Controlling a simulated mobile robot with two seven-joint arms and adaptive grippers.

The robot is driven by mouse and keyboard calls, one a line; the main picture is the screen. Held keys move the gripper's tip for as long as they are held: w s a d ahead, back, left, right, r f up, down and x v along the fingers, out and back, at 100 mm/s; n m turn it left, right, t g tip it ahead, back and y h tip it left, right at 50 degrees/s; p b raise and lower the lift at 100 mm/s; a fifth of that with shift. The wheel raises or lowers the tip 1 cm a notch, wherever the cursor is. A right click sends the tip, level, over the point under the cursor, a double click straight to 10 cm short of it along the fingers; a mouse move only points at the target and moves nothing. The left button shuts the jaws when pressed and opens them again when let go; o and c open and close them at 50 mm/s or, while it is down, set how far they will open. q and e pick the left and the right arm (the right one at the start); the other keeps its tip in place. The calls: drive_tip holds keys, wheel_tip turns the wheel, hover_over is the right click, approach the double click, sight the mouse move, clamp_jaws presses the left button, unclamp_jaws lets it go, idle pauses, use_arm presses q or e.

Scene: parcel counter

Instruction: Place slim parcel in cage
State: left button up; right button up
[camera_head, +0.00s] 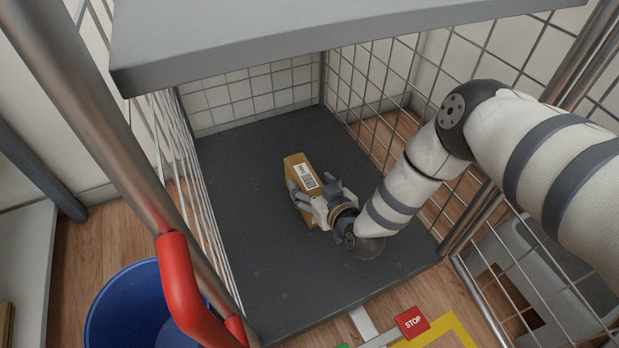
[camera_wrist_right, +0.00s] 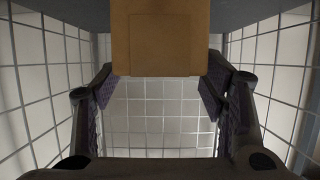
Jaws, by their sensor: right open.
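The slim parcel (camera_head: 304,176) is a brown cardboard box with a white barcode label. It is inside the cage, at the dark grey cage floor (camera_head: 240,220), near its middle. My right gripper (camera_head: 311,193) reaches into the cage from the right and is open, with its fingers at the near part of the parcel. In the right wrist view the parcel (camera_wrist_right: 160,40) shows at the top centre, between the two spread fingers, with gaps visible on both sides. Whether the parcel lies fully flat is hard to tell. My left gripper is not in view.
A grey shelf (camera_head: 300,40) hangs over the cage floor. Wire mesh walls (camera_head: 250,95) close the back and sides. A post with a red handle (camera_head: 178,280) stands front left, beside a blue bin (camera_head: 115,310). A red STOP block (camera_head: 412,322) lies in front.

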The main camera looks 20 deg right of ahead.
use_arm(q)
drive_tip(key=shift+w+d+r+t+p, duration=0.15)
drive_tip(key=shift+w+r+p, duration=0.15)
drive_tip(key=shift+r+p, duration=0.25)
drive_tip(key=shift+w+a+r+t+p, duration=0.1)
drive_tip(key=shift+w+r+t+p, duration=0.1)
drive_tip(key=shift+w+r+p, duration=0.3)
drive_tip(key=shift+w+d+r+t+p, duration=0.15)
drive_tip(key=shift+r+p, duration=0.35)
drive_tip(key=shift+p, duration=0.25)
use_arm(e)
drive_tip(key=v, duration=0.9)
drive_tip(key=shift+s, duration=0.2)
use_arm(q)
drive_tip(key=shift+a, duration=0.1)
use_arm(e)
drive_tip(key=shift+r, duration=0.15)
